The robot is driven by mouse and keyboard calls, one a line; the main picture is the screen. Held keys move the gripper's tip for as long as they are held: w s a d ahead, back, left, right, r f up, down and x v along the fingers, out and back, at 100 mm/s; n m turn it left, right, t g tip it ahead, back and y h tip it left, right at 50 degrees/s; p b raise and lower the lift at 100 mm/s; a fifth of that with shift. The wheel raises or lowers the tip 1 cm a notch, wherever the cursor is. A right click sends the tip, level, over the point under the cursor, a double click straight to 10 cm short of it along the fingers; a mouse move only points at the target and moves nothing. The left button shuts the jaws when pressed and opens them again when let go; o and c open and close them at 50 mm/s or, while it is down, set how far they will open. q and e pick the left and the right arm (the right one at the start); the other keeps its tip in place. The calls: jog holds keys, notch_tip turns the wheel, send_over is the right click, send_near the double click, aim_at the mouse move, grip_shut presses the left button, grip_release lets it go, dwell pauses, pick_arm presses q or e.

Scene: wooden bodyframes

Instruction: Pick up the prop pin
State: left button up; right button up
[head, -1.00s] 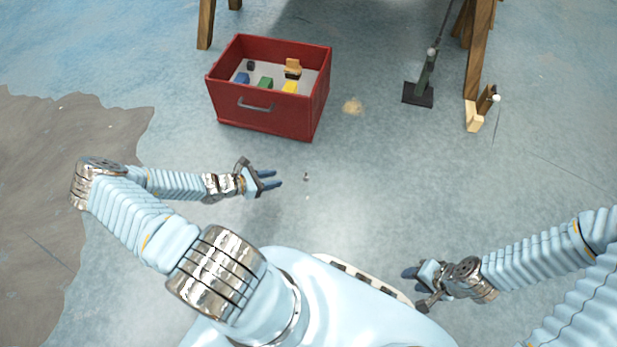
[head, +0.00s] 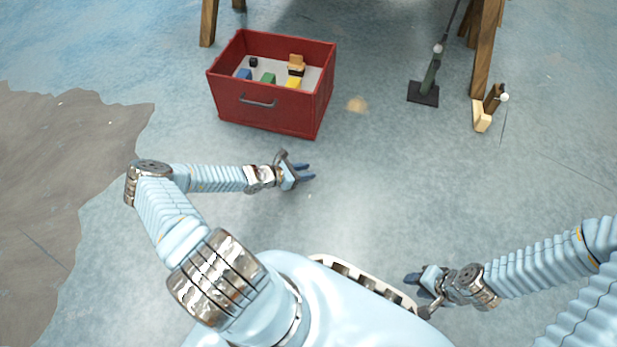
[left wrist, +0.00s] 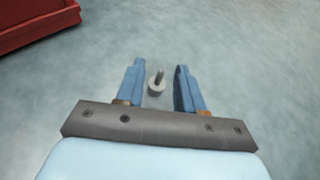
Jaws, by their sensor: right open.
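The prop pin (left wrist: 157,82) is a small grey metal piece with a wide round base and a thin stem. In the left wrist view it is on the floor between the two blue fingers of my left gripper (left wrist: 160,92), with gaps on both sides. My left gripper is open. In the head view the left gripper (head: 308,172) is low in front of the red box, and the pin is hidden at its fingers. My right gripper (head: 413,282) is open and empty, close to my base at the lower right.
A red box (head: 262,112) with several colored blocks stands on the floor beyond the left gripper. A dark green jack-like stand (head: 424,92), wooden legs (head: 484,60) and a wooden bracket (head: 483,115) are at the back right. The middle floor is clear.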

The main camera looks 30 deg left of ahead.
pick_arm(q)
grip_shut()
jog(key=shift+r, duration=0.2)
jog(key=shift+r+p, duration=0.3)
jog(key=shift+p, duration=0.05)
notch_tip(320, 180, up, 3)
jog(key=shift+f+p, duration=0.2)
jog(key=shift+p, duration=0.55)
jog(key=s+d+r+p, duration=0.3)
jog(key=d+r, duration=0.1)
jog(key=d, duration=0.2)
jog(key=s+d+r+p, duration=0.3)
jog(key=d+r+p, duration=0.1)
jog(key=d+r, duration=0.1)
jog(key=shift+d+r, duration=0.3)
jog(key=shift+d, duration=0.55)
